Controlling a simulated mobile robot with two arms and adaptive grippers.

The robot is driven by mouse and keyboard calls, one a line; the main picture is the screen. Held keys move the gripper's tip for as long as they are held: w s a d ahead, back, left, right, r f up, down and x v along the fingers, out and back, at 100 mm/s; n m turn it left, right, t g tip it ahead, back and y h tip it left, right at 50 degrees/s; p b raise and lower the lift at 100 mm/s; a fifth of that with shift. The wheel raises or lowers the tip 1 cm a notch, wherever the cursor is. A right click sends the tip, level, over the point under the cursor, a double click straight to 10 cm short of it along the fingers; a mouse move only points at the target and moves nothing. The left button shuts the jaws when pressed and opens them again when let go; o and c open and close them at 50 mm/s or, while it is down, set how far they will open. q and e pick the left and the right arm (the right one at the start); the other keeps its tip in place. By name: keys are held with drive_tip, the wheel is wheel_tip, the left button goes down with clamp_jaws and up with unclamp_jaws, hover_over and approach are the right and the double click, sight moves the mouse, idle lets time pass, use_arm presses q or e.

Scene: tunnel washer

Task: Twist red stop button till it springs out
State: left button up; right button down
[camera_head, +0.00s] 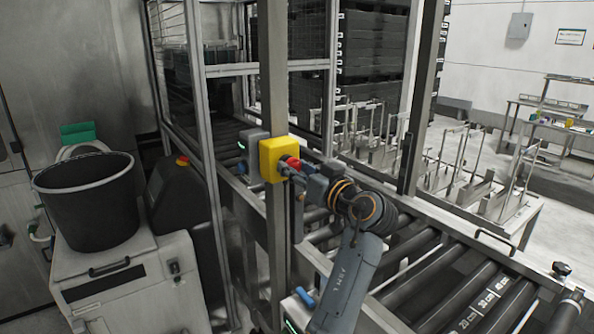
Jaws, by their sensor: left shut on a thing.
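The red stop button (291,162) sits on the right face of a yellow box (270,157), which is fixed to an upright metal post. My left gripper (287,170) is at the button from the right and is shut on it. The fingers cover part of the button, so its lower side is hidden. Whether the button is pressed in or sprung out cannot be told.
A roller conveyor (410,262) runs below and beside my arm. A black bucket (88,205) stands on a white cabinet at the left. Metal posts and mesh guards stand behind the box. Another red button (183,160) shows on a dark console.

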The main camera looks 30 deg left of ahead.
use_arm(q)
drive_tip(key=shift+r+m, duration=0.2)
drive_tip(key=shift+m, duration=1.1)
drive_tip(key=o, duration=1.1)
drive_tip(key=shift+o, duration=0.4)
drive_tip(key=shift+a+f, duration=0.1)
drive_tip(key=shift+f, duration=0.05)
wheel_tip(320, 180, up, 10)
drive_tip(key=shift+w, duration=0.1)
